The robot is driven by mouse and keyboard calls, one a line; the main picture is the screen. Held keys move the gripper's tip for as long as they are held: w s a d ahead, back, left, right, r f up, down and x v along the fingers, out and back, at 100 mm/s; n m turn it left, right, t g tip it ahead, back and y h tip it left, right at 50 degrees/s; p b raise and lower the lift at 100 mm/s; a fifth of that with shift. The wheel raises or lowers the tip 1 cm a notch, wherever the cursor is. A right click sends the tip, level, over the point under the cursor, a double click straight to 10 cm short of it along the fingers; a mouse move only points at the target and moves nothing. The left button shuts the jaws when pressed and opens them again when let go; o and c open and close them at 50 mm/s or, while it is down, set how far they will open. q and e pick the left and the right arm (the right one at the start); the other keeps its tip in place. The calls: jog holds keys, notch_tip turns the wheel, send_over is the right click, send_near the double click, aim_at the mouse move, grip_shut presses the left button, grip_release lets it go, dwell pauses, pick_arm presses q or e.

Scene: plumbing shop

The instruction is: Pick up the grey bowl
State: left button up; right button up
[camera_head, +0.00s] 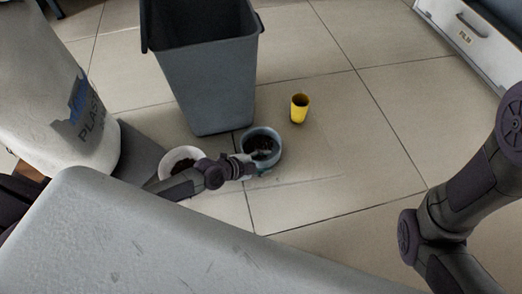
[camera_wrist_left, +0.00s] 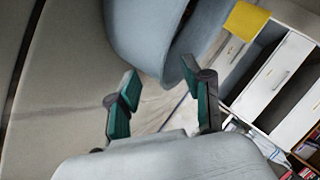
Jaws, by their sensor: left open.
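The grey bowl (camera_head: 275,155) is blue-grey, stands upright on the tiled floor and has dark contents. My left gripper (camera_head: 252,158) is at the bowl's near left side. In the left wrist view the bowl's wall (camera_wrist_left: 150,35) fills the top middle, just beyond the open fingertips of my left gripper (camera_wrist_left: 158,72). The right fingertip overlaps the bowl in the picture; I cannot tell whether it touches. Nothing is clamped between the fingers. My right arm shows at the right of the head view, but its gripper is out of view.
A white bowl (camera_head: 168,157) stands left of the grey bowl, partly behind my left arm. A tall grey bin (camera_head: 210,85) stands behind. A yellow cup (camera_head: 300,109) stands to the right. A white bag (camera_head: 50,90) is at the left. The floor at right is clear.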

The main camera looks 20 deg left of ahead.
pick_arm(q)
grip_shut()
jog(key=shift+r, duration=0.15)
